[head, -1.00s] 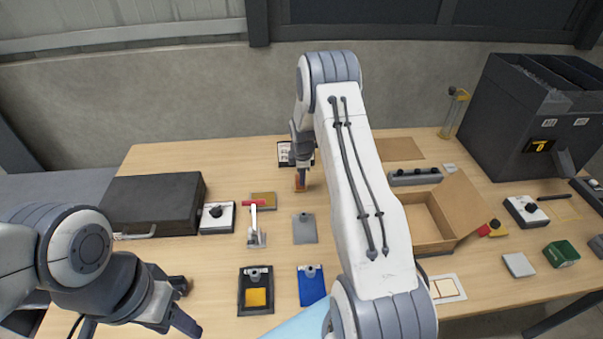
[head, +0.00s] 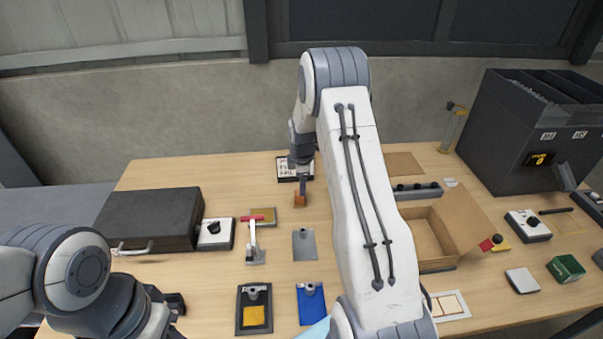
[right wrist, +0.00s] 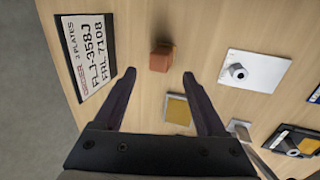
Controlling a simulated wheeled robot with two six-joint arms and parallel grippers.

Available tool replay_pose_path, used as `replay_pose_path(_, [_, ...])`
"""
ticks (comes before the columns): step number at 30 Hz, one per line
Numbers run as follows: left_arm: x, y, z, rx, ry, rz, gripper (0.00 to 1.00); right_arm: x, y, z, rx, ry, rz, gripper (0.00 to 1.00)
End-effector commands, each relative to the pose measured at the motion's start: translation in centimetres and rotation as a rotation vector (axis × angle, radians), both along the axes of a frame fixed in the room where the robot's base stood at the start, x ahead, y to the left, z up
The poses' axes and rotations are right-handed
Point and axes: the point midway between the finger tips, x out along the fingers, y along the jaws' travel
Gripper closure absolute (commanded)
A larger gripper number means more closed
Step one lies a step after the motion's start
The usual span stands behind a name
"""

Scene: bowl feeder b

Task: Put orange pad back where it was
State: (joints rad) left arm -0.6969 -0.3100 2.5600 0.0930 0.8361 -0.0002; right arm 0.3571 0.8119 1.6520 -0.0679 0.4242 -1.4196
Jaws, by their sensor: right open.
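A small orange block-like pad (head: 300,198) stands on the wooden table, in front of a black-and-white plate. In the right wrist view the orange pad (right wrist: 161,58) lies beyond the fingertips, roughly in line with the gap between them, and nothing touches it. My right gripper (right wrist: 160,76) is open and empty; in the head view it (head: 303,183) hangs just above the pad. My left gripper (head: 172,308) is at the lower left, partly cut off by the frame, and its jaws are unclear.
A grey plate (head: 305,246), a black tray (head: 241,320) and a blue clipboard (head: 311,304) lie nearer. A black case (head: 150,218) is left; an open cardboard box (head: 425,238) is right.

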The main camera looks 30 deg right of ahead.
Motion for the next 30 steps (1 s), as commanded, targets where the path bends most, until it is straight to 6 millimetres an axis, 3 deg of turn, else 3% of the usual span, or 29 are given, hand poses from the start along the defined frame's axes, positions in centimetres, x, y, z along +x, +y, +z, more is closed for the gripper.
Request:
replay_pose_path(3, [0.0,0.0,-0.7,0.0,0.0,0.0,0.5,-0.5,0.3,2.6,-0.001,-0.005,0.0,0.26])
replay_pose_path(9, [0.0,0.0,-1.1,0.0,0.0,0.0,0.5,-1.3,0.7,5.6,0.0,-0.002,-0.001,0.26])
replay_pose_path(17, [0.0,0.0,-1.2,0.0,0.0,0.0,0.5,-1.6,1.0,6.8,0.002,0.0,-0.001,0.26])
replay_pose_path(19, [0.0,0.0,-1.1,0.0,0.0,0.0,0.5,-1.7,2.2,7.2,0.011,0.0,-0.005,0.26])
replay_pose_path(22, [0.0,0.0,-1.1,0.0,0.0,0.0,0.5,-2.4,6.8,8.9,0.043,-0.001,-0.027,0.26])
replay_pose_path(25, [0.0,0.0,-1.1,0.0,0.0,0.0,0.5,-5.0,14.6,11.3,0.102,0.009,-0.079,0.26])
replay_pose_path(27, [0.0,0.0,-1.1,0.0,0.0,0.0,0.5,-8.6,20.5,13.1,0.149,0.029,-0.129,0.26])
replay_pose_path(29, [0.0,0.0,-1.1,0.0,0.0,0.0,0.5,-12.7,25.0,14.3,0.187,0.055,-0.181,0.26])
replay_pose_path(30, [0.0,0.0,-1.1,0.0,0.0,0.0,0.5,-15.8,27.5,15.0,0.209,0.075,-0.216,0.26])
